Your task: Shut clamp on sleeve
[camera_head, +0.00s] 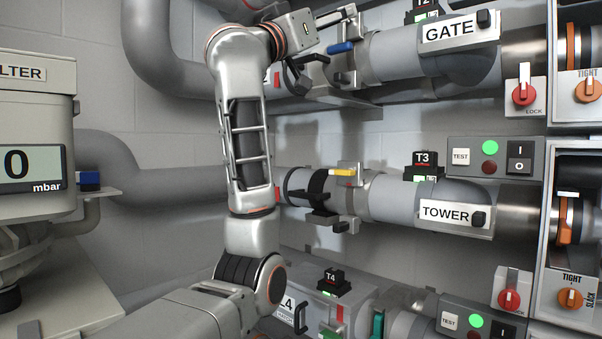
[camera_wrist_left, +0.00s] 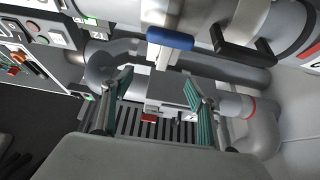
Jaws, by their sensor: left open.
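In the head view, a clamp with a blue handle (camera_head: 340,47) sits on the upper sleeve, left of the GATE sign (camera_head: 450,27). A lower clamp with a yellow handle (camera_head: 342,172) sits left of the TOWER sign (camera_head: 445,211). In the left wrist view my left gripper (camera_wrist_left: 158,75) is open and empty, with two teal fingers apart. The blue handle (camera_wrist_left: 170,38) shows just above the fingertips, apart from them in the picture. My right gripper is not shown.
A dark D-shaped handle (camera_head: 295,78) juts from the upper sleeve close to my arm. A filter unit (camera_head: 38,115) stands at left. Red and orange knobs (camera_head: 523,93) line the right side. A lower pipe run labelled T4 (camera_head: 331,280) lies below.

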